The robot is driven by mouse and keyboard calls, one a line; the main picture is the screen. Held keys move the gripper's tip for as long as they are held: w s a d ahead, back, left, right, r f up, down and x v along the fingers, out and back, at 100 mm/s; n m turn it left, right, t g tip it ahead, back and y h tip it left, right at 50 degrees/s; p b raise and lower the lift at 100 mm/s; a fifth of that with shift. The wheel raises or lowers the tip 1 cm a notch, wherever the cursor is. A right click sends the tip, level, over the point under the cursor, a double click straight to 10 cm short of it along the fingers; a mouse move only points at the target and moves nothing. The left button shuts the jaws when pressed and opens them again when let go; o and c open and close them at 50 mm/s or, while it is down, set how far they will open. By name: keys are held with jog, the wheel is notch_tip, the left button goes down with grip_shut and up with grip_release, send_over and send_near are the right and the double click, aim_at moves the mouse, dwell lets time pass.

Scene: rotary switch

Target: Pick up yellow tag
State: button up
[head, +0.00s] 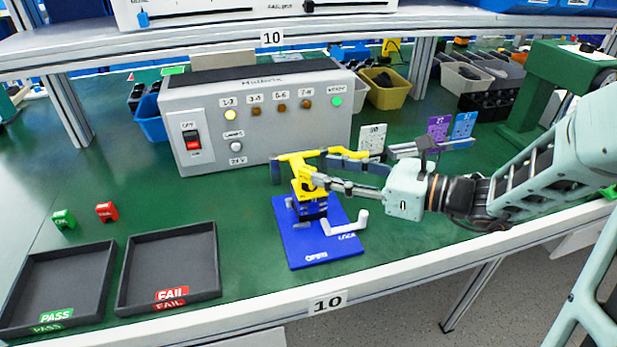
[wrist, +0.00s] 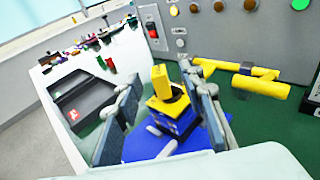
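A yellow-topped rotary switch (head: 309,187) with a dark blue body stands upright on a blue fixture plate (head: 315,258). In the wrist view its yellow upper part (wrist: 163,84) rises with a dark spot on its face. I cannot make out a separate yellow tag or tell whether this upright piece is one. My gripper (head: 316,172) reaches in from the right at the switch top. In the wrist view my gripper (wrist: 165,100) is open, one finger on each side of the yellow part, with visible gaps. A yellow T-shaped bar (wrist: 262,80) lies behind the right finger.
A grey control box (head: 260,115) stands close behind the switch. White, purple and blue cards (head: 438,128) stand at the right. PASS (head: 20,320) and FAIL (head: 200,292) trays and small green and red blocks are at the left. A shelf hangs above. Bench between the trays and plate is clear.

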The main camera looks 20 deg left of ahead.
aim_at(311, 170)
jog(key=x, duration=0.2)
jog(key=b+x, duration=0.1)
jog(key=x, duration=0.2)
jog(key=shift+s+f+b, duration=0.2)
jog(key=shift+b, duration=0.1)
jog(key=shift+w+a, duration=0.1)
jog(key=shift+a, duration=0.2)
jog(key=shift+c, duration=0.4)
jog(key=c, duration=0.9)
